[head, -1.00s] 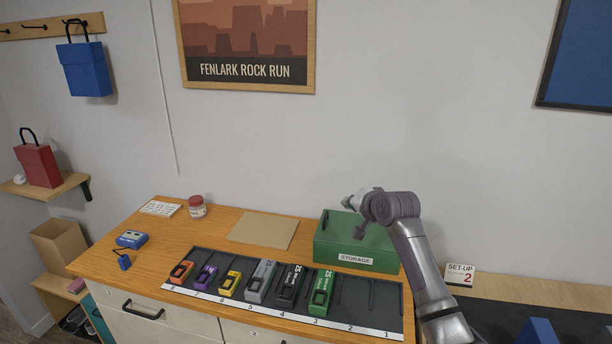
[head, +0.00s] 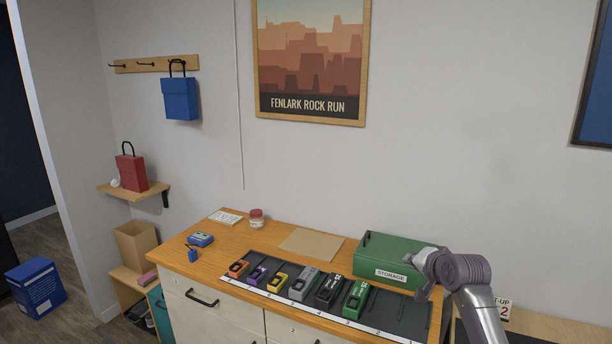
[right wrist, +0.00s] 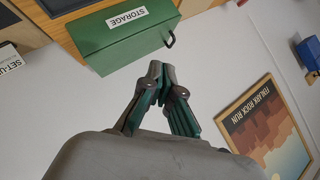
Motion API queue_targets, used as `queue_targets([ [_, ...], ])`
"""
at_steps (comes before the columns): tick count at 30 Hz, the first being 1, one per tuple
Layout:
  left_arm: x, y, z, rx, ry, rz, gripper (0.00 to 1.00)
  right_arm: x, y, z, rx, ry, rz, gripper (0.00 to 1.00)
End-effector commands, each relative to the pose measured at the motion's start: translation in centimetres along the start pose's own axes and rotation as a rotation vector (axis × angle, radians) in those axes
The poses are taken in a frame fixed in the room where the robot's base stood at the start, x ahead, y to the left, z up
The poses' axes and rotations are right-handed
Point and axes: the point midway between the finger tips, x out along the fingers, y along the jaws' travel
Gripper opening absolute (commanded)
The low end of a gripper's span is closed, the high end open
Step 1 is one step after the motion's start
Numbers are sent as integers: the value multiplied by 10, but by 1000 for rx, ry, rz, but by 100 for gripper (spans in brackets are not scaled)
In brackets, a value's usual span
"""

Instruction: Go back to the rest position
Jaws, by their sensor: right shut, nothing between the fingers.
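My right gripper (head: 418,260) is in the head view at the right end of the wooden counter (head: 250,236), in front of the right end of the green storage box (head: 375,271). In the right wrist view my right gripper (right wrist: 158,72) has its fingers together with nothing between them. The green storage box (right wrist: 110,48) is beyond the fingertips, apart from them as far as I can tell. My left gripper is not in view.
A dark tray (head: 392,325) holds several coloured battery-like packs in a row at the counter's front. A tan mat (head: 311,243), a red-lidded jar (head: 256,218) and a blue device (head: 200,240) lie behind. A wall poster (head: 311,60) hangs above.

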Motion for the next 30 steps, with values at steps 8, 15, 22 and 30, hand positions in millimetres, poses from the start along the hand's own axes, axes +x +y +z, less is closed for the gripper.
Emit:
queue_targets([
  [8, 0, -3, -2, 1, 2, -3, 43, -7, 39, 56, -118, -62, 63, 0],
  [15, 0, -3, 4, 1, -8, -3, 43, -33, 93, 132, -287, -159, 144, 0],
  [22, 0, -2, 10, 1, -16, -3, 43, -115, 170, 244, -551, -341, 253, 0],
  [30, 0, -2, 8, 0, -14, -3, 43, -214, 217, 314, -758, -513, 324, 0],
])
